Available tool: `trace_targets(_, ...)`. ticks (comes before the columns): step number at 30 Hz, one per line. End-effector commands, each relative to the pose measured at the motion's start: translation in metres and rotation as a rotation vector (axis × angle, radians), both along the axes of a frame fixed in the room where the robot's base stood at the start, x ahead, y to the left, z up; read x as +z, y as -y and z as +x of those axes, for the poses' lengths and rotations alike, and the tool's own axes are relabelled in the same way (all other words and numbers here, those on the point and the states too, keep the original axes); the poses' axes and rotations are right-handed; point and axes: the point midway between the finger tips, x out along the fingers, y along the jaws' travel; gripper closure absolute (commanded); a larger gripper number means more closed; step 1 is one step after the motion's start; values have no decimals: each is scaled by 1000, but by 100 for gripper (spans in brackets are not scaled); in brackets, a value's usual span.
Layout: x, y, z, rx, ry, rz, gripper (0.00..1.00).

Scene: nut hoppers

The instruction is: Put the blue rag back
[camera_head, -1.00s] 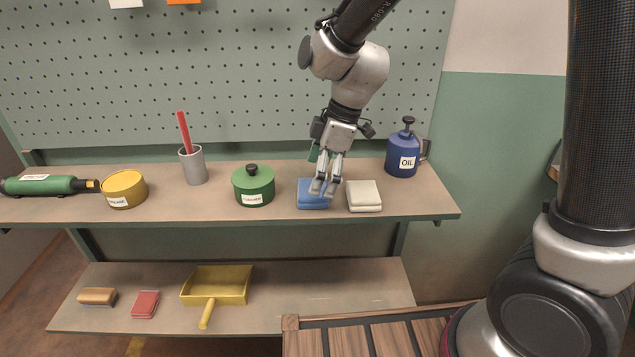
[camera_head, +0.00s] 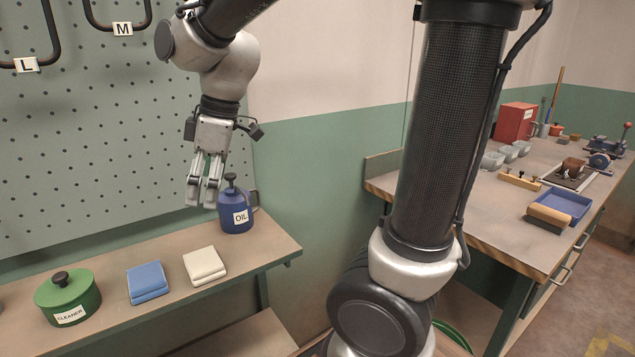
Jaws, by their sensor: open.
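The blue rag (camera_head: 148,281) lies folded on the upper shelf (camera_head: 228,275), between the green cleaner pot and a folded cream rag (camera_head: 204,265). My gripper (camera_head: 202,194) is open and empty. It hangs above the shelf with its fingers pointing down, in front of the pegboard and close beside the blue oil can (camera_head: 236,208) in the picture. It is apart from the blue rag, up and to the right of it.
The green cleaner pot (camera_head: 67,298) stands left of the blue rag. At right, a workbench (camera_head: 500,225) holds a red box (camera_head: 514,122), several grey bowls, a blue tray (camera_head: 560,205) and tools. Floor shows at the far right.

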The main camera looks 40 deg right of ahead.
Motion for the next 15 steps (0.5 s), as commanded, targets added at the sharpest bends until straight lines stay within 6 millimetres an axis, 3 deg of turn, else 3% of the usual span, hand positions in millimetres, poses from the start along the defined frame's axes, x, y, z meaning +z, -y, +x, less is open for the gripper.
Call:
trace_targets(1, 10, 35, -15, -145, 14, 3, 0)
trace_targets(3, 17, 77, -39, -365, 22, 5, 0)
trace_targets(6, 20, 126, -76, -655, 37, 16, 0)
trace_targets(10, 17, 166, -116, -942, 60, 37, 0)
trace_targets(15, 12, 185, -139, -1113, 76, 54, 0)
